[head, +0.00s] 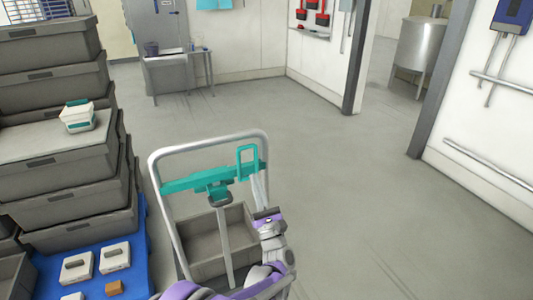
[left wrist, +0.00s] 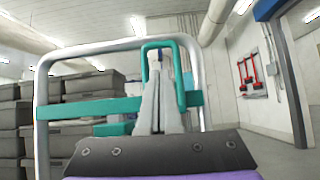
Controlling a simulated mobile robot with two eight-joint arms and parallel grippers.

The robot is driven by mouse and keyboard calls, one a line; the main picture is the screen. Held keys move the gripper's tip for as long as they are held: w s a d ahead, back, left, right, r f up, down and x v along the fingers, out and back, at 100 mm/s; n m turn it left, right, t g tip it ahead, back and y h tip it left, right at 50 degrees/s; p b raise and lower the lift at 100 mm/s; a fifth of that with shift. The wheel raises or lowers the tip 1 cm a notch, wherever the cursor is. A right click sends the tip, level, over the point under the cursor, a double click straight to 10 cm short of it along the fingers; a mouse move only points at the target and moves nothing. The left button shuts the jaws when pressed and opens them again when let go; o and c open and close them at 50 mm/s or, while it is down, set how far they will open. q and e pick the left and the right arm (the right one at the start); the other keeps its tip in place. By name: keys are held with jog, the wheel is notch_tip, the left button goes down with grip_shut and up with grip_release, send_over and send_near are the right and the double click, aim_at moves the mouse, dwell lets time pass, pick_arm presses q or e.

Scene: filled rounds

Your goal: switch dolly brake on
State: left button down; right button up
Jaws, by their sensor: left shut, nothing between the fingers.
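The dolly has a bent metal handle frame (head: 155,180) with a teal crossbar (head: 185,183), and both also show in the left wrist view. A teal loop (head: 241,151), probably the brake lever, stands upright at the crossbar's right part. In the left wrist view the loop (left wrist: 180,72) surrounds the fingers from behind or around; I cannot tell whether they touch it. My left gripper (head: 258,182) is shut and empty, its pale fingers pointing up beside the loop, and it fills the lower middle of the left wrist view (left wrist: 166,85). My right gripper is not in view.
A grey crate (head: 197,238) sits on the dolly. Stacked grey crates (head: 55,165) stand to the left, with a white and teal box (head: 77,117) on top. A blue surface (head: 128,283) holds white boxes. The floor (head: 340,180) to the right is clear.

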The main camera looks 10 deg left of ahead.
pick_arm(q)
jog(key=shift+s+d+f+n, duration=0.1)
jog(key=shift+n, duration=0.2)
jog(key=x, duration=1)
jog(key=shift+d, duration=0.15)
dwell(0.3)
